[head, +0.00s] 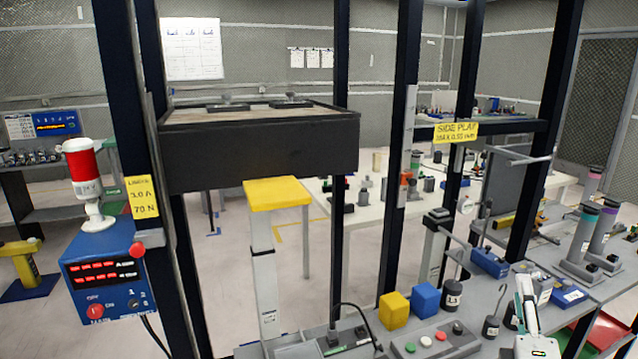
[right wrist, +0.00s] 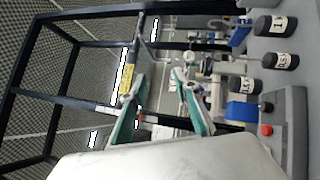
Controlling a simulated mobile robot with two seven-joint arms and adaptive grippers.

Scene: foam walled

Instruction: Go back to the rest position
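My right gripper (head: 525,290) is at the lower right of the head view, over the grey bench with the weights. In the right wrist view its two green-edged fingers (right wrist: 159,78) stand apart with nothing between them, so it is open and empty. My left gripper is not in the head view.
Black labelled weights (head: 452,295), a blue block (head: 426,299), a yellow block (head: 394,311) and a button box (head: 435,344) stand on the bench near my right gripper. Dark frame posts (head: 400,150) rise behind. A blue power supply (head: 103,275) is at left.

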